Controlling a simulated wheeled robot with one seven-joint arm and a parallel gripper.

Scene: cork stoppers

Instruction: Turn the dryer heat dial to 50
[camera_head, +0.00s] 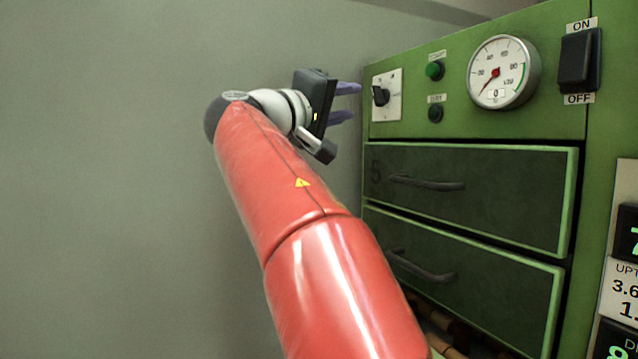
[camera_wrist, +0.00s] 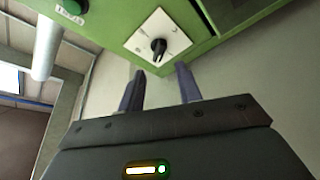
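The heat dial is a black knob (camera_head: 381,96) on a white square plate (camera_head: 394,112) at the upper left of the green dryer panel. In the wrist view the knob (camera_wrist: 158,46) sits on its white plate (camera_wrist: 172,35), ahead of the fingers; the scale marks are too small to read. My gripper (camera_head: 350,102) is left of the dial in the head view, its fingers pointing toward the panel. The wrist view shows its two purple-grey fingers (camera_wrist: 160,82) apart with nothing between them. They appear clear of the knob.
Right of the dial are a green button (camera_head: 435,70), a dark button (camera_head: 435,114), a round gauge (camera_head: 503,72) and a black ON/OFF switch (camera_head: 579,60). Two drawers with protruding handles (camera_head: 427,184) are below. Bare wall (camera_head: 110,150) lies left of the dryer.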

